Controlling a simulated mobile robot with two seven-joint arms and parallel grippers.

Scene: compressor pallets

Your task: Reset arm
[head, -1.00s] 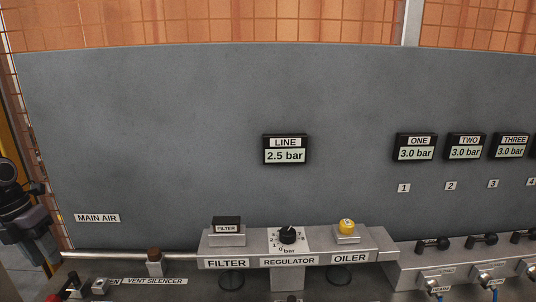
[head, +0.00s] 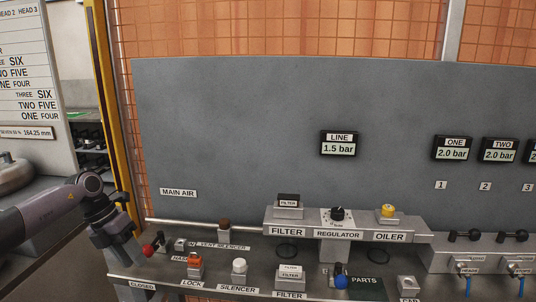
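My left arm comes in from the left in the head view. Its gripper (head: 125,255) points down near the left end of the bench, beside a red knob (head: 148,249) on the main air line. The fingers are dark and small, so I cannot tell whether they are open, or whether they touch the knob. My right gripper is not in view. The LINE display (head: 340,144) reads 1.5 bar, and the ONE display (head: 452,149) and TWO display (head: 499,150) read 2.0 bar.
The regulator block (head: 415,226) carries a filter, a black dial (head: 338,214) and a yellow oiler cap (head: 388,211). Along the front edge are an orange-red lock (head: 195,266), a white silencer (head: 239,267) and a dark PARTS mat (head: 367,288). A yellow post (head: 105,110) stands at left.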

